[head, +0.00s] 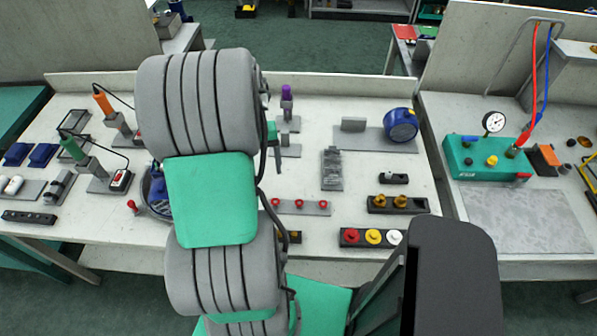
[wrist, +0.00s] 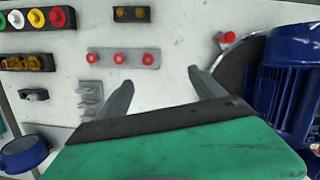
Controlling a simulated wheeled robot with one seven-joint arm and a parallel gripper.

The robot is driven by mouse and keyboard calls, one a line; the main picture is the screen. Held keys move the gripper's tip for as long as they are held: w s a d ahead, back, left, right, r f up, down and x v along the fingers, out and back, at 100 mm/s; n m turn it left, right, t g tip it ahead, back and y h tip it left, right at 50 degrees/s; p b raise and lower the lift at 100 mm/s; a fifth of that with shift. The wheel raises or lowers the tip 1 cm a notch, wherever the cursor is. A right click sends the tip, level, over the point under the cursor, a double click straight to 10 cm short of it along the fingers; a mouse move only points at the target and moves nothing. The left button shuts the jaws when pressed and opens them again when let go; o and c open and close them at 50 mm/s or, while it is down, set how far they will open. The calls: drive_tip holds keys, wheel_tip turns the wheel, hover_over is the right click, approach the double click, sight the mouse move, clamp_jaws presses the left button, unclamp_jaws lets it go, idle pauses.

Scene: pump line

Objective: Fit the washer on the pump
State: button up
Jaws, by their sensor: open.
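Three small red ring-like parts, which look like the washers, sit in a row on a grey strip (wrist: 133,62). The middle red part (wrist: 120,58) shows in the wrist view, and the right one (head: 322,204) shows in the head view. A blue finned pump or motor body (wrist: 290,85) is at the right of the wrist view, by a dark round base. In the head view my arm mostly hides it (head: 157,190). My gripper (wrist: 161,76) is open and empty, its fingers pointing toward the strip's right part. The head view hides my gripper.
A block with red, yellow and white knobs (head: 350,237) and a block with brass fittings (head: 378,203) stand right of the strip. A blue cylinder (head: 402,124) lies at the back right. A small red part (wrist: 227,38) stands near the dark base.

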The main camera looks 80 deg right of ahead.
sight(299, 202)
drive_tip(key=shift+s+d+f+m+y+b, duration=0.25)
drive_tip(key=shift+s+f+m+b, duration=0.2)
drive_tip(key=shift+s+f, duration=1.1)
drive_tip(key=shift+s+d+f+m+y+b, duration=0.4)
drive_tip(key=shift+s+f, duration=0.7)
drive_tip(key=shift+s, duration=0.9)
drive_tip(key=shift+s+d+f+m+y+b, duration=0.15)
drive_tip(key=shift+s+f+m+b, duration=0.4)
drive_tip(key=shift+s+f, duration=1)
drive_tip(key=shift+s+a+f, duration=0.1)
drive_tip(key=shift+s+a, duration=0.1)
drive_tip(key=shift+f, duration=0.15)
drive_tip(key=shift+b+x, duration=0.35)
drive_tip(key=shift+x, duration=0.45)
clamp_jaws()
